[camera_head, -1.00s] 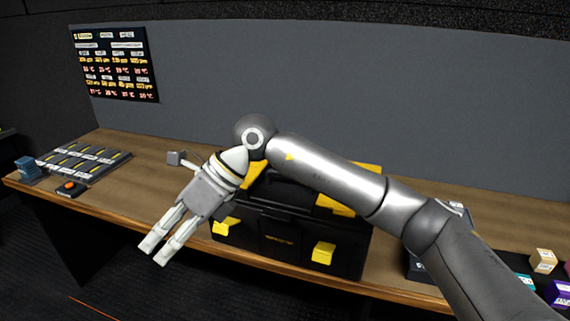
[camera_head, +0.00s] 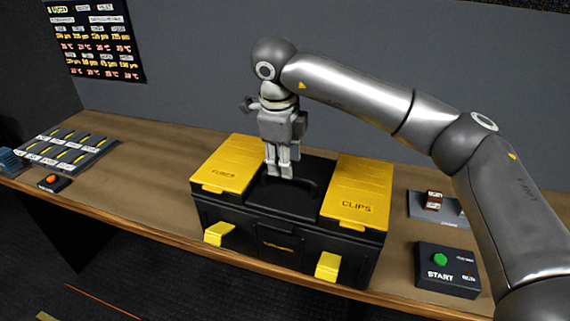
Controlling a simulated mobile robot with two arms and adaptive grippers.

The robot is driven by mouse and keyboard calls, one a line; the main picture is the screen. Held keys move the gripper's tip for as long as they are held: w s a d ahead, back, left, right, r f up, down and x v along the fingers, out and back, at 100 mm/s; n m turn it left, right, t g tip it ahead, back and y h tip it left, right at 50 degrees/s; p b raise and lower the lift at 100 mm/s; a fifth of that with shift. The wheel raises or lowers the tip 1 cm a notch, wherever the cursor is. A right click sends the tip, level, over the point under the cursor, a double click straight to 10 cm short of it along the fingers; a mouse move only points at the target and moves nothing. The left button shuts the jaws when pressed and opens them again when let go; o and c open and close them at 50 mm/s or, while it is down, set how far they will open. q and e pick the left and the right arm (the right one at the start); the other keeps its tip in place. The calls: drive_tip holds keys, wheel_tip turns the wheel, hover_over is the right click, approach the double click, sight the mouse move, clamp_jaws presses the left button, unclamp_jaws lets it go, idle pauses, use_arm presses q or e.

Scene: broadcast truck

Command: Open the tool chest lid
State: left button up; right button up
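The black tool chest (camera_head: 275,243) stands on the wooden bench, its lid (camera_head: 297,200) down. The lid has two yellow panels, one marked FUSES (camera_head: 228,168) at left and one marked CLIPS (camera_head: 358,190) at right. A dark handle lies in the recess between them. Two yellow latches, the left one (camera_head: 219,232) and the right one (camera_head: 327,266), stick out from the front face. My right gripper (camera_head: 281,174) points down over the handle recess, its fingers close together; I cannot tell whether it touches or grips the handle. My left gripper is not in view.
The bench (camera_head: 140,180) between is clear.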

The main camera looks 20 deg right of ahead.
sight(293, 178)
drive_tip(key=f, duration=0.1)
drive_tip(key=w+f, duration=0.1)
drive_tip(key=shift+d+f+p, duration=0.25)
drive_tip(key=shift+f+p, duration=0.05)
drive_tip(key=shift+f, duration=0.05)
drive_tip(key=shift+s+f, duration=0.1)
drive_tip(key=shift+f, duration=0.5)
drive_tip(key=shift+c, duration=0.6)
drive_tip(key=c, duration=0.5)
clamp_jaws()
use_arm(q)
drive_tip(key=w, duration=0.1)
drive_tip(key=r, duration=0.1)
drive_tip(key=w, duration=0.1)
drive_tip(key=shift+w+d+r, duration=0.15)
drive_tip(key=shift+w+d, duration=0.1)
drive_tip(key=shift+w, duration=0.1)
